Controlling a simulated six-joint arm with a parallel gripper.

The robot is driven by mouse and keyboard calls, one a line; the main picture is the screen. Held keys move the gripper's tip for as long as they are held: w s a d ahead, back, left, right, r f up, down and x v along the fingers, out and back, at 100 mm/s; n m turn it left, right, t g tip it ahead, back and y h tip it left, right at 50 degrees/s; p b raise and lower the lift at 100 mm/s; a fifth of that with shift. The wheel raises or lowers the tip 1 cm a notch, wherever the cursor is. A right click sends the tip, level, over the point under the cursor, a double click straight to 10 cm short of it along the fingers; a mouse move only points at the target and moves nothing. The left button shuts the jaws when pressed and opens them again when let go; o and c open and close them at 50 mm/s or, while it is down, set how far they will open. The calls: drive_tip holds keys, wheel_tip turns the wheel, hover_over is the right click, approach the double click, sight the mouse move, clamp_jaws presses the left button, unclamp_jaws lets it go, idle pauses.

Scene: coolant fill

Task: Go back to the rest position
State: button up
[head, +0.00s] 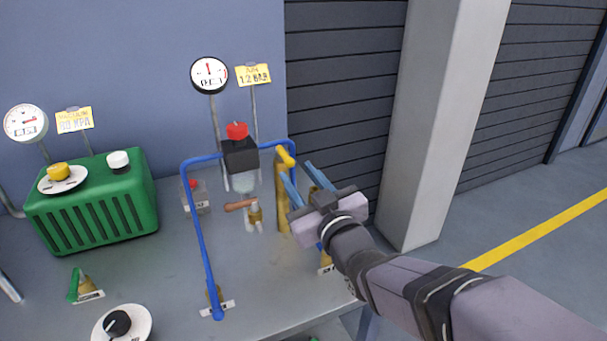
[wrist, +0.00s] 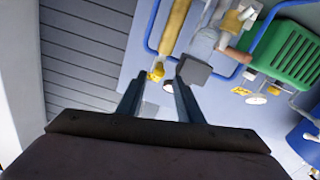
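My gripper (head: 297,173) is at the right part of the bench in the head view, with its two blue fingers spread apart. In the wrist view the fingers (wrist: 160,84) are also apart, with nothing held between them. In the head view the fingertips appear close to a brass-coloured column (head: 283,205) and the yellow fitting (head: 285,156) at its top; I cannot tell how far apart they are. A blue pipe (head: 199,230) arches over the bench, partly behind my gripper. A black block (head: 240,154) with a red cap (head: 237,130) stands left of my gripper.
A green ribbed box (head: 95,210) stands at the left, with gauges (head: 210,74) behind the bench (head: 150,270). A wooden-handled valve (head: 240,205) sits mid-bench. A pale pillar (head: 425,120) rises at right. Open floor (head: 540,225) lies right of the bench.

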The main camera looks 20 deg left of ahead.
drive_tip(key=d+f+g+h+b, duration=0.3)
drive_tip(key=f+g+h+b, duration=0.15)
drive_tip(key=f, duration=0.55)
drive_tip(key=d+f+m+h, duration=0.1)
drive_tip(key=d+f+h, duration=0.1)
drive_tip(key=d, duration=0.3)
drive_tip(key=d+f+m+h, duration=0.1)
drive_tip(key=d+f+h, duration=0.1)
drive_tip(key=d, duration=0.3)
drive_tip(key=s+d+f+m+h, duration=0.1)
drive_tip(key=d+f+h, duration=0.1)
drive_tip(key=d, duration=0.3)
drive_tip(key=shift+m+g+h, duration=0.25)
drive_tip(key=shift+m+h, duration=0.15)
drive_tip(key=shift+h, duration=0.05)
drive_tip(key=s+d+f+m+g+h+p, duration=0.1)
drive_tip(key=s+d+f+m+g, duration=0.15)
drive_tip(key=d, duration=0.35)
drive_tip(key=s+d+f+m+g+h+p, duration=0.1)
drive_tip(key=s+d+f, duration=0.2)
drive_tip(key=d+f, duration=0.15)
drive_tip(key=s+d+f+m+g+p, duration=0.4)
drive_tip(key=s+d, duration=0.4)
drive_tip(key=s, duration=0.5)
wheel_tip(320, 180, up, 14)
drive_tip(key=p, duration=1.3)
drive_tip(key=shift+s+y+p, duration=0.3)
drive_tip(key=shift+s+y, duration=0.05)
drive_tip(key=shift+y, duration=0.05)
